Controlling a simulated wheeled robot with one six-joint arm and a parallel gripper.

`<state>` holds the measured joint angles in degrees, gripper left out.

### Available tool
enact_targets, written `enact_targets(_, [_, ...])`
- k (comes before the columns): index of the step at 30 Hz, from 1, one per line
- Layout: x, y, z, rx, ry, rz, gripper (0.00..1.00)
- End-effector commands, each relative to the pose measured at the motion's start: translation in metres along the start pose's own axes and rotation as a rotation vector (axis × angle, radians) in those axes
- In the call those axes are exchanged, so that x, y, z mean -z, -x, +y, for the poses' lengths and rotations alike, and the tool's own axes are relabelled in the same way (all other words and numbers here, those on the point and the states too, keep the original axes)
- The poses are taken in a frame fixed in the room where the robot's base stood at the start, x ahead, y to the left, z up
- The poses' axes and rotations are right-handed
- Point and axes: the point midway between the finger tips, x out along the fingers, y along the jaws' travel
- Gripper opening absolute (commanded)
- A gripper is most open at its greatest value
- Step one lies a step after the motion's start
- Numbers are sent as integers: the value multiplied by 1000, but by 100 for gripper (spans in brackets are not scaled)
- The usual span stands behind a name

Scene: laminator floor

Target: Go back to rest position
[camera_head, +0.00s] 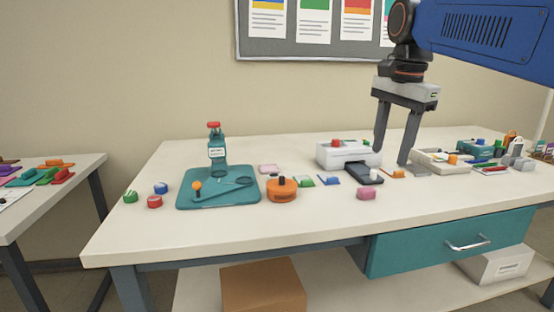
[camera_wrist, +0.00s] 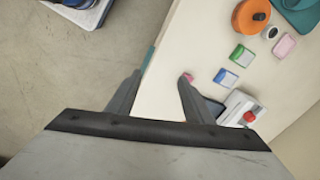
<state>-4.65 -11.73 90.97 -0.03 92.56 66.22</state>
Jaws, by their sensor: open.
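My gripper (camera_head: 393,160) hangs from the blue arm above the right half of the white workbench (camera_head: 240,233). Its two grey fingers are apart, with nothing held between them. In the head view the fingers overlap the area beside the white laminator-like machine (camera_head: 335,156). In the wrist view my gripper (camera_wrist: 160,78) shows its two open fingers over the bench's front edge.
An orange round tool (camera_head: 282,193) and a teal board (camera_head: 222,203) with a teal stand (camera_head: 216,150) are left of centre. A cream tray (camera_head: 440,166) and several small items crowd the right. The front of the bench top is mostly clear. A side table (camera_head: 60,190) stands left.

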Motion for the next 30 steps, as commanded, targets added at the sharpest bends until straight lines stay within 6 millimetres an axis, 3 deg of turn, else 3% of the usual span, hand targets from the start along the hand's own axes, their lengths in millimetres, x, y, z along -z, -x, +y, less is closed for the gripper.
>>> enact_targets(1, [-5, -11, 16, 12, 55, 7, 47])
enact_targets(11, [-33, -93, 105, 87, 454, 77, 47])
enact_targets(21, [-68, -198, 196, 130, 857, 183, 47])
enact_targets(25, [-79, -233, 221, 135, 976, 220, 47])
enact_targets(30, [-86, -257, 238, 136, 1059, 247, 47])
